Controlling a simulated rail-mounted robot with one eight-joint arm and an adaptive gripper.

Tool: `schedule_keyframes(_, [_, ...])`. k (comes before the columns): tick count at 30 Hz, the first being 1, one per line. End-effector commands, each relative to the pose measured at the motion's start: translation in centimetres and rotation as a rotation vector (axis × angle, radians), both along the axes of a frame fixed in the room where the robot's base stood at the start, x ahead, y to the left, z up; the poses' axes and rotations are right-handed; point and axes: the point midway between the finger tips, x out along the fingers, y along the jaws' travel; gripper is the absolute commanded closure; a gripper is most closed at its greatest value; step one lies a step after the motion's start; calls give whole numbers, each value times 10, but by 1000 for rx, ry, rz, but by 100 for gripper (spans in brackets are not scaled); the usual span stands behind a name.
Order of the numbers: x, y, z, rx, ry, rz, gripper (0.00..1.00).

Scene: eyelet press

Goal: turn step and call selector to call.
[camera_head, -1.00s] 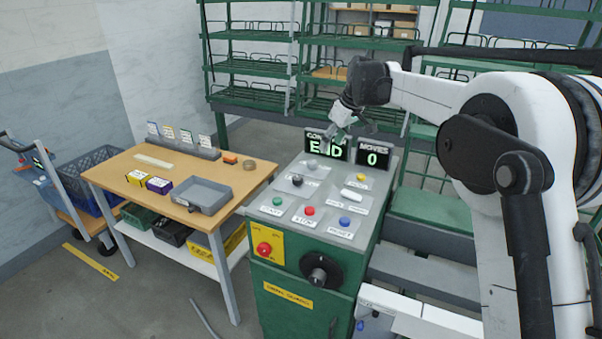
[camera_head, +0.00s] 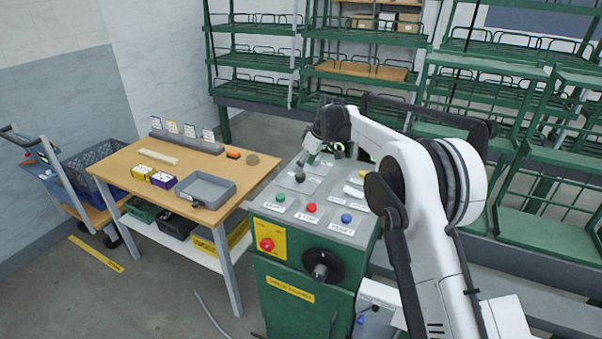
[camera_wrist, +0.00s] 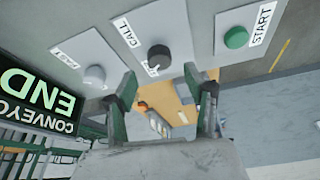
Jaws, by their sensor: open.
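The selector is a dark round knob (camera_wrist: 158,57) on a light plate in the wrist view, with a CALL label beside it and a second label partly hidden under it. In the head view the dark knob (camera_head: 299,177) stands on the sloped top of the green console (camera_head: 318,232). My gripper (camera_wrist: 160,74) is open and empty, its two fingers on either side of the knob's direction; I cannot tell how far off the knob is. In the head view my gripper (camera_head: 307,158) hangs just behind the knob. The knob's pointer direction cannot be made out.
A grey knob (camera_wrist: 95,76) and a green START button (camera_wrist: 236,37) flank the selector. A display (camera_wrist: 35,100) reads CONVEYOR END. Red (camera_head: 311,208) and blue (camera_head: 346,218) buttons sit nearer the front. A wooden table (camera_head: 150,184) stands left.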

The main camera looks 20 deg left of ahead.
Motion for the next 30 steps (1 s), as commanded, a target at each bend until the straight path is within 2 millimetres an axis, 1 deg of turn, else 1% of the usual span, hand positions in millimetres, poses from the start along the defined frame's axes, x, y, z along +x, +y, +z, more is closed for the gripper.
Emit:
schedule_keyframes(3, [2,8,-19,0,0,0,52])
schedule_keyframes(9, [5,16,-39,0,0,-1,52])
schedule_keyframes(15, [6,19,-47,0,-1,-1,52])
schedule_keyframes(22, [6,19,-48,0,-1,-1,52])
schedule_keyframes(23, [6,19,-48,0,-1,-1,55])
schedule_keyframes(30, [6,19,-47,0,0,-1,87])
